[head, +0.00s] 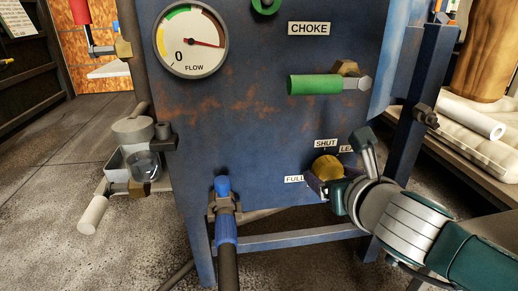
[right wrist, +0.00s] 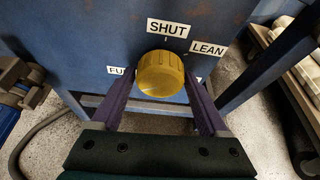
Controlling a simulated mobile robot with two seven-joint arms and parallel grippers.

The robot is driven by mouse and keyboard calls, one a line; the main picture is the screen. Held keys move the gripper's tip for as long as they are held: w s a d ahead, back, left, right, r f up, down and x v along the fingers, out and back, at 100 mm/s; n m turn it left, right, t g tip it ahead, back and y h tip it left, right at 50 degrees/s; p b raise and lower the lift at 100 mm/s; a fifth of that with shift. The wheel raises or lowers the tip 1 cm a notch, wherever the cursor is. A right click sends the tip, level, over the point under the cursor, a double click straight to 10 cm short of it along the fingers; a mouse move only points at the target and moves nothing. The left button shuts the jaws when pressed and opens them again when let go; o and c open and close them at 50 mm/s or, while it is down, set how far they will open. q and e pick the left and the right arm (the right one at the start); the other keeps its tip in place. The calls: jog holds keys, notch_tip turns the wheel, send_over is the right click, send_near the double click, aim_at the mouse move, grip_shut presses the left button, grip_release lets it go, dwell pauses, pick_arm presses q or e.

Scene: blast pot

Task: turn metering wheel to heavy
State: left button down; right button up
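The metering wheel is a yellow ribbed knob (head: 327,166) low on the blue panel; it also shows in the right wrist view (right wrist: 161,74). Labels SHUT (right wrist: 168,28), LEAN (right wrist: 208,48) and a partly hidden one starting "FU" (right wrist: 117,71) surround it. No label reading heavy is visible. My right gripper (right wrist: 160,92) is open, with one purple finger on each side of the knob. I see no clear grip on the knob; whether a fingertip touches it I cannot tell. My left gripper is not in view.
A flow gauge (head: 190,38) and a green choke handle (head: 316,84) are on the panel above. A blue-handled valve and hose (head: 224,215) stand to the left of the knob. A blue leg (head: 418,90) rises at the right, before a bench with sacks (head: 465,130).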

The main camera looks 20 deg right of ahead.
jog(key=c, duration=1)
